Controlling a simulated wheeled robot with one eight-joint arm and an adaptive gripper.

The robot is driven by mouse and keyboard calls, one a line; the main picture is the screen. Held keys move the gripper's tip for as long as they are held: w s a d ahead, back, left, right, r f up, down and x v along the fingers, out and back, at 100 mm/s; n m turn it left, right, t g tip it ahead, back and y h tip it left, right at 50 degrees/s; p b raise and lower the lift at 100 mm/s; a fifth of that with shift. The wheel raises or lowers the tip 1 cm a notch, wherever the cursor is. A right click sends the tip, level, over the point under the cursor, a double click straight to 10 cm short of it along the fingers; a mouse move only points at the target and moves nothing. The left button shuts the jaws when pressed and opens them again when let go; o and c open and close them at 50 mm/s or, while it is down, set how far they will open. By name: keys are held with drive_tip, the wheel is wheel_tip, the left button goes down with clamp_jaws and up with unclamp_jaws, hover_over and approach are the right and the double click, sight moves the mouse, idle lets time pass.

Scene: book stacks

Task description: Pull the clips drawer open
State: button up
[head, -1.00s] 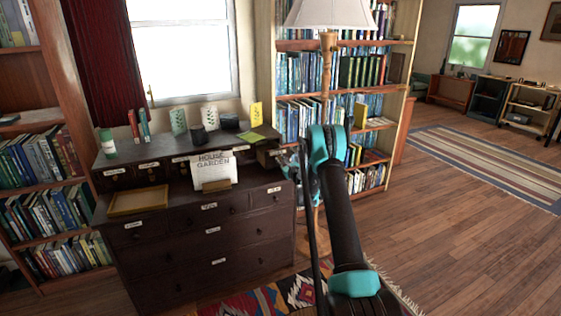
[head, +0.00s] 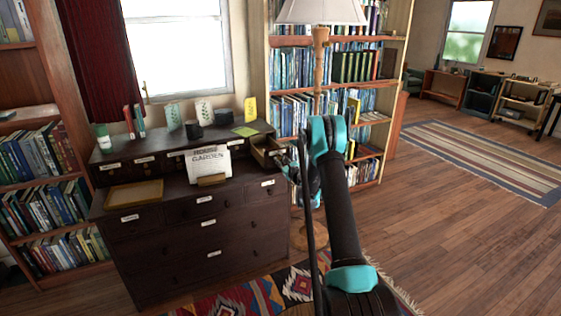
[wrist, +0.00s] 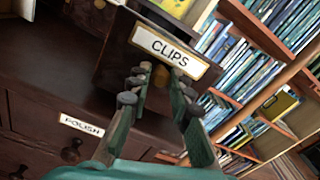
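The clips drawer (head: 264,153) is the small top drawer at the right end of the dark cabinet's upper tier. It stands pulled out, with its open inside showing in the head view. In the wrist view its dark front (wrist: 118,52) carries a white label reading CLIPS (wrist: 172,52), with a brassy knob (wrist: 161,76) below. My gripper (wrist: 160,92) has its fingers on both sides of this knob and appears closed on it. In the head view my gripper (head: 287,163) is at the drawer's front, partly hidden by my arm.
The dark cabinet (head: 215,232) has other labelled drawers, including one marked POLISH (wrist: 81,125). A HOUSE GARDEN card (head: 208,163) and a wooden tray (head: 135,194) sit on its lower ledge. A lamp (head: 320,70) and a bookcase (head: 375,118) stand close on the right.

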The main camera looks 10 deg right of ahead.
drive_tip(key=o, duration=0.3)
drive_tip(key=v, duration=1.2)
